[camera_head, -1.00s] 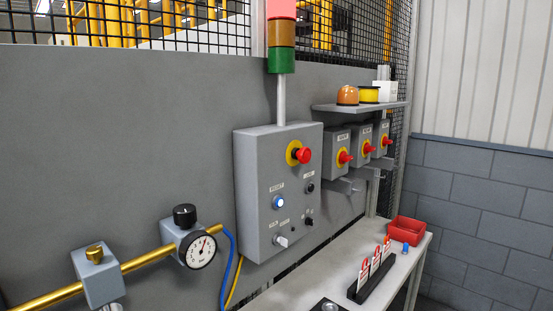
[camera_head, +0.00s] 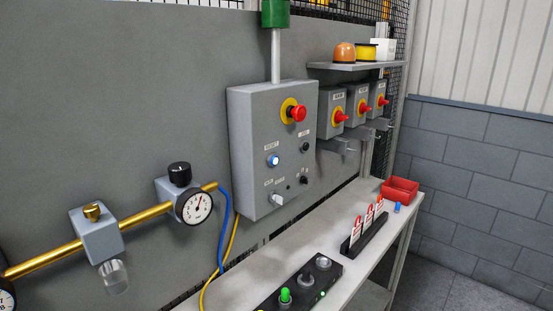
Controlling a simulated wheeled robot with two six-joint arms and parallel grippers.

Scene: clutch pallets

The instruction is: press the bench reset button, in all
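A grey control box (camera_head: 240,154) is mounted on the grey wall panel. It carries a blue-lit round button (camera_head: 273,160) under a small label that looks like "RESET". Neither of my grippers is in view.
A brass pipe (camera_head: 47,260) with a gauge (camera_head: 195,207) runs along the wall at left. Blue and yellow hoses hang beside the box. A tag rack (camera_head: 366,238) and a red bin (camera_head: 400,190) stand on the bench. Red rotary switches (camera_head: 339,117) are under a shelf (camera_head: 352,66).

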